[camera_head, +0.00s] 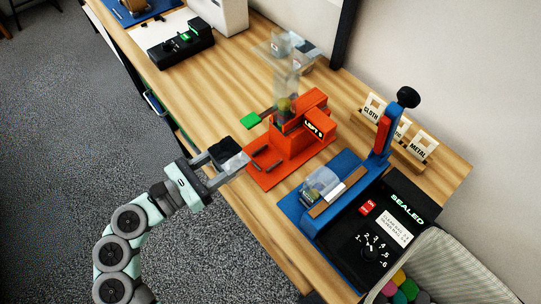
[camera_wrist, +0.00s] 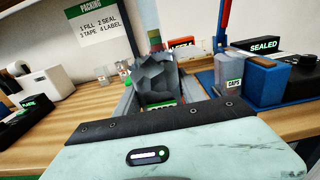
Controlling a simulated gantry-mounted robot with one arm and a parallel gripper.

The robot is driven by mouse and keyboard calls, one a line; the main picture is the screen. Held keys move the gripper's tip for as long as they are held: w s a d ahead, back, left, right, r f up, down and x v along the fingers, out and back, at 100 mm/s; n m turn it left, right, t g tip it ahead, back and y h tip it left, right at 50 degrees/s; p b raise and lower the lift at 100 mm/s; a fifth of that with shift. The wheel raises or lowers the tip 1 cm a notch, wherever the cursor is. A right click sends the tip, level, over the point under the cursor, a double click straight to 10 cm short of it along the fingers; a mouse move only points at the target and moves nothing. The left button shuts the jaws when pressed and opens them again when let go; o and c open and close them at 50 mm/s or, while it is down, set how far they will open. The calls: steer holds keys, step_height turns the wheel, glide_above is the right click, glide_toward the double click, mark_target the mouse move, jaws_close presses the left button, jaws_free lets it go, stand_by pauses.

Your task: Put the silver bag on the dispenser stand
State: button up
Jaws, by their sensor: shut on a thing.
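My gripper (camera_head: 228,164) is shut on the silver bag (camera_wrist: 157,80), a crumpled, faceted grey bag held upright between the fingers in the wrist view. In the head view the silver bag (camera_head: 222,149) looks dark on top, and the fingers partly hide it. The orange dispenser stand (camera_head: 262,180) is just right of the gripper in the head view; its flat base reaches toward the fingertips. It carries a clear hopper tube (camera_head: 287,80) and a "LEFT 5" label. In the wrist view the bag hides most of the stand. I cannot tell whether the bag touches it.
The blue sealer (camera_head: 350,168) stands right of the dispenser, with a clear bag (camera_head: 322,186) labelled CAPS on it. A black SEALED panel (camera_head: 395,235) and a mesh bin (camera_head: 455,270) are at lower right. Label blocks (camera_head: 398,130) stand behind. A black device (camera_head: 180,48) is at upper left.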

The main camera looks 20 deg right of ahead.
steer(key=d+f, duration=0.1)
steer(key=d, duration=0.1)
steer(key=w+d+f, duration=0.1)
steer(key=d, duration=0.1)
steer(key=w+d+f, duration=0.1)
steer(key=d, duration=0.2)
steer(key=shift+f+b, duration=0.4)
steer(key=d+f, duration=0.1)
steer(key=d, duration=0.1)
steer(key=w+d+f, duration=0.1)
steer(key=d, duration=0.1)
steer(key=shift+f+b, duration=0.4)
steer(key=shift+f+b, duration=0.25)
steer(key=shift+b, duration=0.05)
steer(key=o, duration=1.3)
steer(key=shift+r, duration=0.1)
steer(key=shift+o, duration=0.2)
steer(key=shift+r, duration=0.1)
